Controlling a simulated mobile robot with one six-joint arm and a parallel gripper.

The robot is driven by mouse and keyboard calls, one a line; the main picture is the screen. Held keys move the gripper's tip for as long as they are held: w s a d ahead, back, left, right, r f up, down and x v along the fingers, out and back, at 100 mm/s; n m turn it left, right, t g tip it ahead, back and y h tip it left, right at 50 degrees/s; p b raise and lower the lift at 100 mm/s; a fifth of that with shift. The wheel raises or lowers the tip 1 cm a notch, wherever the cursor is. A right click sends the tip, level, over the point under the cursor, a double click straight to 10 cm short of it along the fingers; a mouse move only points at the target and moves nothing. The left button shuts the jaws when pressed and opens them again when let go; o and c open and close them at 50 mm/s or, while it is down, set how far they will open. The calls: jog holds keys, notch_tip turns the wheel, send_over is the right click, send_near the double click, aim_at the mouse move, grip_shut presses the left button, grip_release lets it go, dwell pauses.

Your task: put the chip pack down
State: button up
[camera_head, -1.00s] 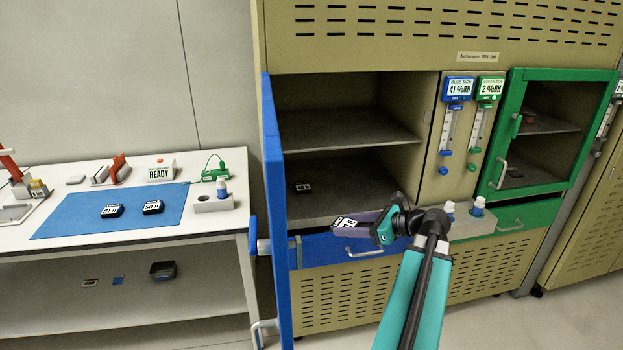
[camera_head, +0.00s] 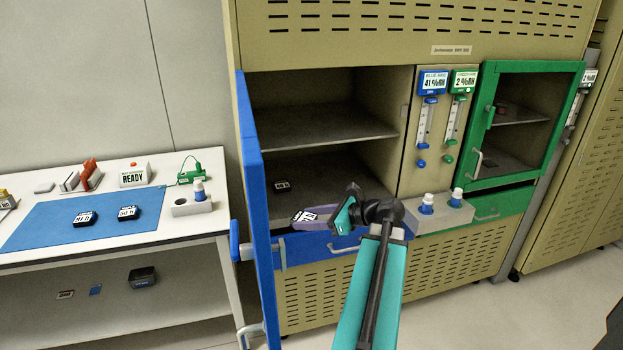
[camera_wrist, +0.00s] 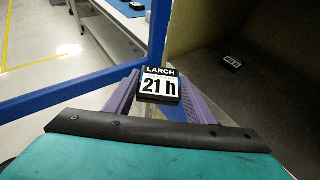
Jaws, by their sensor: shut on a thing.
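My gripper (camera_head: 318,215) is shut on a chip pack (camera_head: 305,216), a black block with a white label. In the wrist view the pack (camera_wrist: 159,86) reads "LARCH 21 h" and sits between the purple fingertips (camera_wrist: 155,100). In the head view the held pack is at the front of the cabinet's open lower compartment (camera_head: 330,180), just above the blue drawer front (camera_head: 310,248). Another pack (camera_head: 282,186) lies on that compartment's floor, farther in; it also shows in the wrist view (camera_wrist: 232,62).
The blue door (camera_head: 255,190) stands open left of the compartment. A green-framed door (camera_head: 535,66) is on the right. A white bench (camera_head: 190,225) at left holds a blue mat (camera_head: 60,226) with two packs.

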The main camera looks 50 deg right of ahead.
jog(key=w+d+f+m+h+p, duration=0.1)
jog(key=w+d+m+h+p, duration=0.1)
jog(key=w+d, duration=0.1)
jog(key=w+d+m+h+p, duration=0.1)
jog(key=w+d+m+h, duration=0.1)
jog(key=w+d, duration=0.2)
jog(key=w+d+f+m+h+p, duration=0.1)
jog(key=w+d+h+p, duration=0.1)
jog(key=w+d, duration=0.2)
jog(key=shift+d+f+m+h+p, duration=0.3)
jog(key=shift+d+f+m+p, duration=0.1)
jog(key=shift+d, duration=0.3)
jog(key=w+d+m+g+h+p, duration=0.1)
jog(key=w+d+m+h, duration=0.1)
jog(key=w+d, duration=0.1)
jog(key=w+d+m+g+h+p, duration=0.1)
jog(key=w+d+m+h+p, duration=0.1)
jog(key=w+d, duration=0.1)
jog(key=shift+w+d+p, duration=0.25)
jog(key=shift+w+p, duration=0.05)
jog(key=shift+w, duration=0.05)
jog(key=shift+d, duration=0.1)
jog(key=p, duration=0.2)
send_over(338, 188)
jog(key=a, duration=0.1)
jog(key=shift+w+a+f, duration=0.1)
jog(key=shift+w+f, duration=0.1)
jog(key=shift+f, duration=0.45)
